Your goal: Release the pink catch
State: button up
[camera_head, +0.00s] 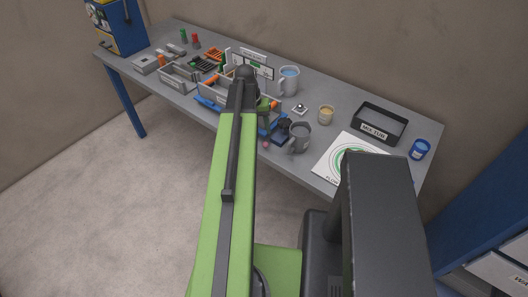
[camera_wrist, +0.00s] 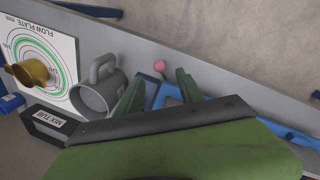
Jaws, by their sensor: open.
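The pink catch shows as a small pink ball (camera_wrist: 159,65) at the table's front edge in the wrist view. In the head view the pink ball (camera_head: 266,145) is low on the front side of the blue device (camera_head: 282,136), left of the grey mug. My gripper (camera_wrist: 162,88) is open, with its two green fingers apart. In the wrist view the pink ball lies beyond the fingertips, between their directions, with no visible contact. Blue frame parts (camera_wrist: 168,96) show between the fingers. In the head view my arm hides most of the gripper and part of the device.
A grey mug (camera_wrist: 98,93) stands close beside the fingers; it also shows in the head view (camera_head: 299,138). A flow plate (camera_head: 345,158), a black mix tub (camera_head: 380,124) and a blue jar (camera_head: 419,149) are on the right. Trays (camera_head: 180,80) crowd the left.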

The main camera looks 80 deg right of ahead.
aim_at(264, 143)
jog(key=f+b, duration=0.2)
jog(key=s+f+b, duration=0.1)
jog(key=f+b, duration=0.1)
jog(key=f, duration=0.1)
jog(key=f+b, duration=0.2)
jog(key=f, duration=0.1)
jog(key=shift+s, duration=0.25)
jog(key=shift+r, duration=0.15)
grip_shut()
